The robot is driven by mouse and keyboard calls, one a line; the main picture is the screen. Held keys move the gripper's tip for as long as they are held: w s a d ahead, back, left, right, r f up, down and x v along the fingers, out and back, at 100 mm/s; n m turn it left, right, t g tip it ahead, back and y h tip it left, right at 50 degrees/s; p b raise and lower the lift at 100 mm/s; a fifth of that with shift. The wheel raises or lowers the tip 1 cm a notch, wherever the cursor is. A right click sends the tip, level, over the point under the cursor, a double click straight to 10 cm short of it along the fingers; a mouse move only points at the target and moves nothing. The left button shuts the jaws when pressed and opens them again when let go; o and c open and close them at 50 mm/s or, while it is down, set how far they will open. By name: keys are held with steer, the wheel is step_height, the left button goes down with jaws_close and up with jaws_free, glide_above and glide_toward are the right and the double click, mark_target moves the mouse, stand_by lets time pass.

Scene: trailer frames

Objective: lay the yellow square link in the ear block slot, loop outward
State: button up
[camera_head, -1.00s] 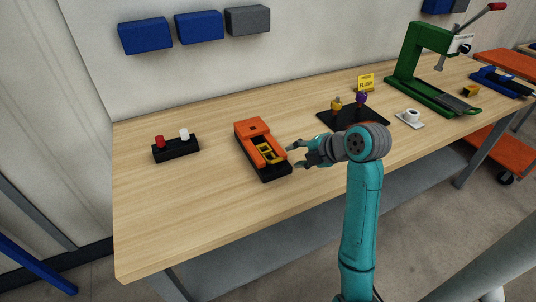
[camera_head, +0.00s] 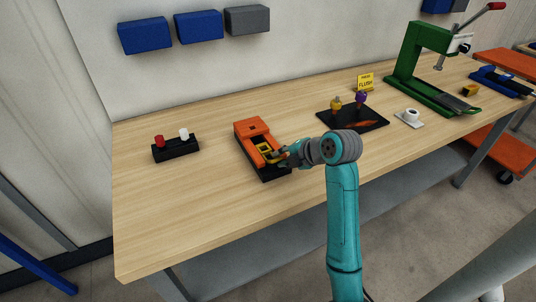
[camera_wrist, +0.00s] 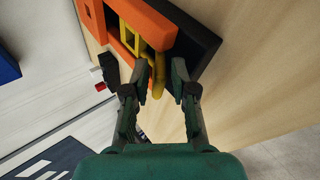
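The orange ear block (camera_head: 250,128) sits on a black base on the bench; it also shows at the top of the wrist view (camera_wrist: 94,18). The yellow square link (camera_head: 265,149) lies in the block's slot. In the wrist view the link (camera_wrist: 131,38) sits between the orange walls, with a yellow loop (camera_wrist: 159,62) reaching out of the slot toward my gripper. My gripper (camera_head: 282,155) is at the slot's open end. Its fingertips (camera_wrist: 162,72) are apart, with the loop's end between or just above them. I cannot tell whether either finger touches it.
A black stand with red and white knobs (camera_head: 176,148) is to the left. A black tray (camera_head: 340,118) with small parts, a white cup (camera_head: 411,115) and a green press (camera_head: 425,65) stand to the right. The bench front (camera_head: 195,220) is clear.

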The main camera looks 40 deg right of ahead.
jaws_close()
steer(key=shift+r, duration=0.1)
